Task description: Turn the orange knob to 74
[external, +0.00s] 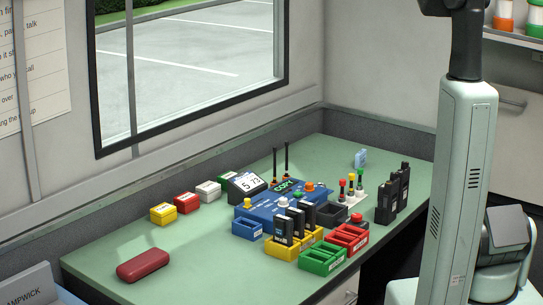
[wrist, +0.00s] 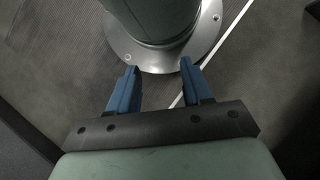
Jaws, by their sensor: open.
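The orange knob (external: 309,186) sits on the back right part of a blue console (external: 268,207) on the green desk in the external view. Its pointer and scale are too small to read. A green lit display (external: 286,185) is beside it on the console. My gripper (wrist: 158,68) shows in the wrist view with two blue fingers apart and nothing between them. It points down at my round base and the floor, away from the desk. The gripper itself is outside the external view; the knob is not in the wrist view.
A red case (external: 142,264) lies front left. The desk's left part is mostly clear.

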